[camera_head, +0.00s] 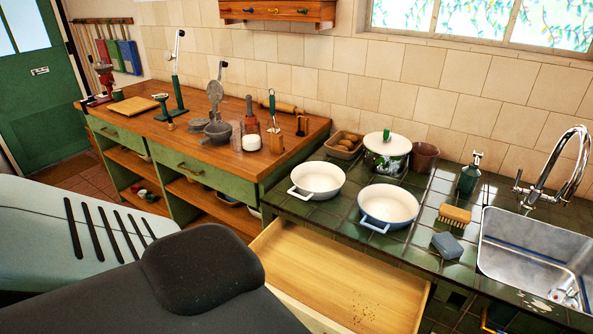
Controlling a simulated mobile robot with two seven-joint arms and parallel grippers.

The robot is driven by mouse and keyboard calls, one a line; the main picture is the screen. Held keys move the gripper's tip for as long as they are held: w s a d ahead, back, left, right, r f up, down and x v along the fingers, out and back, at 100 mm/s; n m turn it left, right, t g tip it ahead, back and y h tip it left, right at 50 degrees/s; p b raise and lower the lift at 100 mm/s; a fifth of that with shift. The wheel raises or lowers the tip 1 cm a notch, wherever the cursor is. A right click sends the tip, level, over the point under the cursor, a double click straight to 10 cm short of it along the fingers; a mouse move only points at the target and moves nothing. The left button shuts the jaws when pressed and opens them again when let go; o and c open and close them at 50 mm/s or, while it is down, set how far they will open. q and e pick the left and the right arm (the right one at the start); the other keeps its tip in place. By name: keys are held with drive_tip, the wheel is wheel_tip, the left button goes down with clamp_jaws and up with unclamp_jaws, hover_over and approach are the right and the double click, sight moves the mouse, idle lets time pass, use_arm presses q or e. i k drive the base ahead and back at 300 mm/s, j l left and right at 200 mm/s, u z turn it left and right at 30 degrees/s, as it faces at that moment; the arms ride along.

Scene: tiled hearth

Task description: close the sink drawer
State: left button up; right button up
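The sink drawer (335,275) stands pulled out below the dark green tiled counter (310,220), at the bottom middle of the head view. Its pale wooden inside is bare except for some small dark specks near the front right. Its near edge is partly hidden behind a large dark part of my own body at the lower left, and no handle shows. The metal sink (535,255) is set into the counter to the right of the drawer. Neither of my grippers can be seen in this view.
Two white pans (318,178) (389,205) stand on the counter above the drawer. A sponge (447,245), brush (455,215) and soap bottle (470,174) sit beside the sink. A wooden-topped green cabinet (190,145) with cooking tools stands left.

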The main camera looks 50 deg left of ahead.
sight(331, 287)
drive_tip(key=k+j, duration=0.1)
drive_tip(key=j, duration=0.3)
drive_tip(key=k+j, duration=0.1)
drive_tip(key=j, duration=0.35)
drive_tip(key=k+j, duration=0.1)
drive_tip(key=j, duration=0.3)
drive_tip(key=k+j, duration=0.15)
drive_tip(key=j, duration=0.3)
